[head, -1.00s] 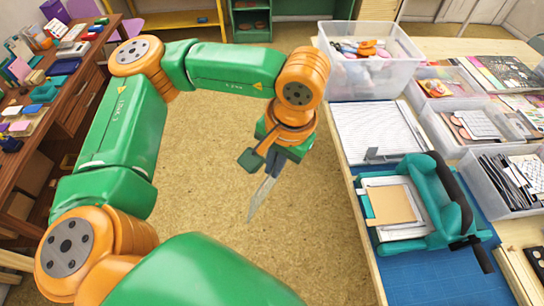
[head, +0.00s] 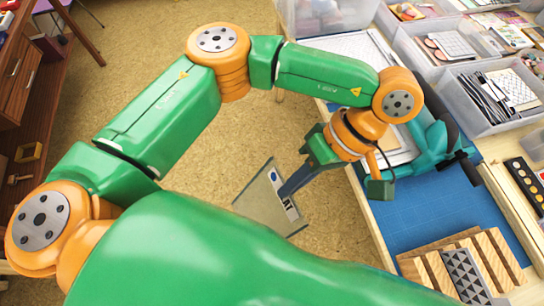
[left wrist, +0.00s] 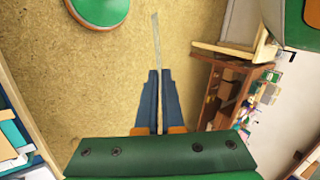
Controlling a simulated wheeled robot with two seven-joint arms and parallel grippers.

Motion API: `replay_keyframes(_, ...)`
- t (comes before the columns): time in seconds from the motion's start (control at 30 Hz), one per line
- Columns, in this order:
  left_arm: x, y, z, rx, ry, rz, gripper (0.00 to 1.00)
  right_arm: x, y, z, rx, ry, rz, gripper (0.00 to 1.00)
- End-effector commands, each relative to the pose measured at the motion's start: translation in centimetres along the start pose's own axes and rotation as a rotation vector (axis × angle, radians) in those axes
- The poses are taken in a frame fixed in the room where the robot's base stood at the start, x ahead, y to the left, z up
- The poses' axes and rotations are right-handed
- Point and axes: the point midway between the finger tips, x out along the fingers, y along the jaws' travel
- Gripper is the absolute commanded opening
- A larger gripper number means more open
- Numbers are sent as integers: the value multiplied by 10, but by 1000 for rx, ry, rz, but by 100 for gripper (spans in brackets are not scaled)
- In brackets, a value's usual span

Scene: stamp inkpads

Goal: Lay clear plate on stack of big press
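My left gripper (head: 288,190) is shut on the clear plate (head: 263,203), a thin greyish sheet held out over the floor beside the table. In the left wrist view the plate (left wrist: 157,40) shows nearly edge-on between the dark blue fingers (left wrist: 158,92). The teal big press (head: 434,145) with its black handle stands on the table, right of the gripper and apart from the plate. Its pale stack (head: 402,150) is partly hidden behind my left wrist. My right gripper is not in view.
A blue mat (head: 415,215) lies bare in front of the press. A slatted wooden rack (head: 500,258) with a patterned block (head: 464,268) sits near the front. Clear bins (head: 480,122) line the right side. Open floor (head: 215,170) lies left of the table.

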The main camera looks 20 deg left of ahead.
Motion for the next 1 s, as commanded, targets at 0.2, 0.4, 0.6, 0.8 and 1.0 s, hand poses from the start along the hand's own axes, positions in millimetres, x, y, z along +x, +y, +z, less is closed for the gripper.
replay_keyframes(0.2, -18, 13, 20, -422, -331, -172, 0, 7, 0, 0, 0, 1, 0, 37)
replay_keyframes(0.4, -37, 25, 21, -816, -753, -308, 0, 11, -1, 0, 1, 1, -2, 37)
replay_keyframes(0.6, -47, 38, 12, -1078, -1119, -374, 0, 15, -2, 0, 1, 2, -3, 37)
replay_keyframes(0.8, -48, 61, -16, -1329, -1620, -403, 0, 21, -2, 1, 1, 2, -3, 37)
replay_keyframes(1.0, -23, 95, -67, -1452, -2157, -331, 0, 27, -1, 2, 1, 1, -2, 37)
